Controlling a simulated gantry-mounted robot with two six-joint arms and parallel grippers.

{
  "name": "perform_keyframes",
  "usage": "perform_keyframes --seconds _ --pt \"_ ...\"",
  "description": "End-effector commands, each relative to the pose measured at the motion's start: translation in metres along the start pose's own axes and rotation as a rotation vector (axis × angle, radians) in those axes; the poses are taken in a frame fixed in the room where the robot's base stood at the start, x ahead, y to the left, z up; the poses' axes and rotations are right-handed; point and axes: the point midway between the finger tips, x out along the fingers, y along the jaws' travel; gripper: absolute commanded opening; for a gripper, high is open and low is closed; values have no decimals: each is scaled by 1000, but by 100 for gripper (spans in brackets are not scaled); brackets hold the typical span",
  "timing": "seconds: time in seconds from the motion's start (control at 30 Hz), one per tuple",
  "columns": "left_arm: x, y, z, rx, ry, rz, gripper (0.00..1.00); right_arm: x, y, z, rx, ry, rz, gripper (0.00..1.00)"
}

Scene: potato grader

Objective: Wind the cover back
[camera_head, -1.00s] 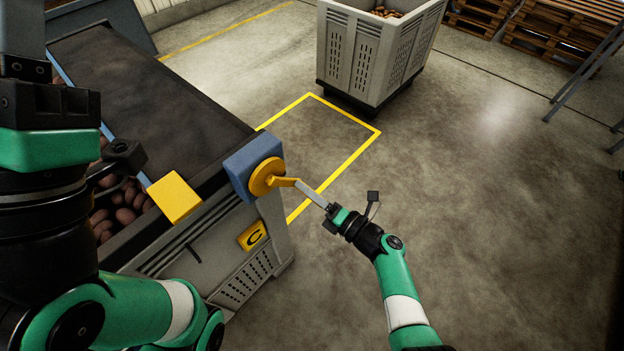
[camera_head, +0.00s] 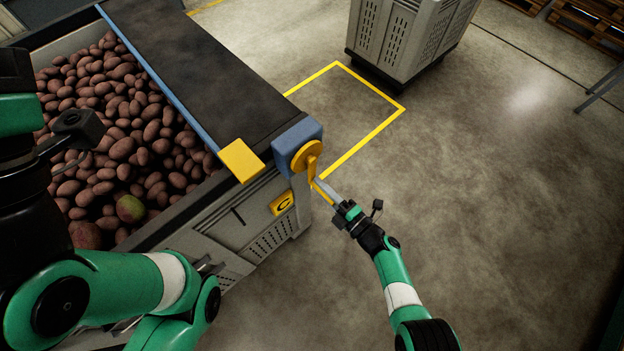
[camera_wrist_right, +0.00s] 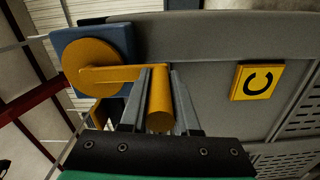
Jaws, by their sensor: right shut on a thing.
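The dark cover (camera_head: 200,75) lies over the right part of a grey crate. A blue bar (camera_head: 150,68) runs along its left edge, with a yellow block (camera_head: 241,160) at the near end. The yellow crank (camera_head: 307,157) sits on a blue housing (camera_head: 297,136) at the crate's near right corner. My right gripper (camera_head: 343,208) is shut on the crank's handle; the right wrist view shows the yellow handle (camera_wrist_right: 160,105) between both fingers. My left gripper's body (camera_head: 14,75) is at the left edge, its fingers not visible.
Reddish potatoes (camera_head: 120,110) fill the uncovered part of the crate, one of them greenish (camera_head: 130,208). A yellow C plate (camera_head: 283,203) is on the crate's side. Another grey crate (camera_head: 410,40) stands behind. The floor (camera_head: 500,200) at the right is clear.

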Motion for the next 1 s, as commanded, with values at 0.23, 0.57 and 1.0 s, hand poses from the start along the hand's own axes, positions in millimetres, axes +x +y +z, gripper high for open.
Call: perform_keyframes --seconds 0.23,0.57,1.0 --pt "2 0 -2 0 0 0 0 -4 -1 0 18 -6 0 0" --pt "2 0 -2 0 0 0 0 -4 0 0 18 -6 1 42" --pt "2 0 -2 0 0 0 0 -4 0 1 17 -8 2 59"
